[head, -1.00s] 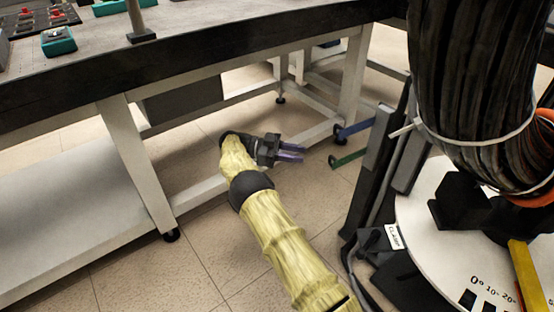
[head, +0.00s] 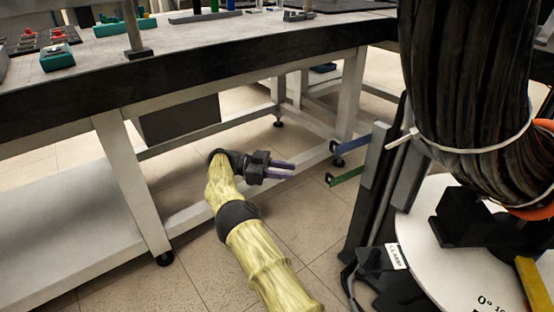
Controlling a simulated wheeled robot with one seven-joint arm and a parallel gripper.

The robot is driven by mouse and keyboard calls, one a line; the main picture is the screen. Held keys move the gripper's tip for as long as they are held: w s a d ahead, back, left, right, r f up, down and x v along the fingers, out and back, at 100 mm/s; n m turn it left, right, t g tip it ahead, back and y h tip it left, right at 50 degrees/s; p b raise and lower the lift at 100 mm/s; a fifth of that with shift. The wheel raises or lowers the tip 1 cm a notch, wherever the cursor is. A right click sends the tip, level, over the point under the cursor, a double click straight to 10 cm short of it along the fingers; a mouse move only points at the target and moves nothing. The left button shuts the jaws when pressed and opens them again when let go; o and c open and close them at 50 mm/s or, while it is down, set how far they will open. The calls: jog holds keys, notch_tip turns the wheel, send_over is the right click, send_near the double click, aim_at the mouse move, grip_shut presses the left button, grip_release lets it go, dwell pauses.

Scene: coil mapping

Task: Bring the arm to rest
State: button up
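My arm, in a yellow sleeve with black joints, reaches up from the bottom of the head view, low in front of the workbench. My gripper (head: 282,171) is at its end, dark with two purple-blue fingers pointing right. A gap shows between the fingers, and nothing is held in it. It hangs in free air below the level of the bench top, beside the lower frame rail.
The workbench (head: 200,92) spans the back, with a teal block (head: 60,59) on top. A thick black cable bundle (head: 460,100) hangs at right above a round white graduated plate (head: 425,235). Green (head: 346,177) and blue (head: 358,142) strips stick out from a dark stand. Tiled floor is open below my gripper.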

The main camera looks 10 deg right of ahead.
notch_tip(320, 180, up, 10)
jog(key=p, duration=1)
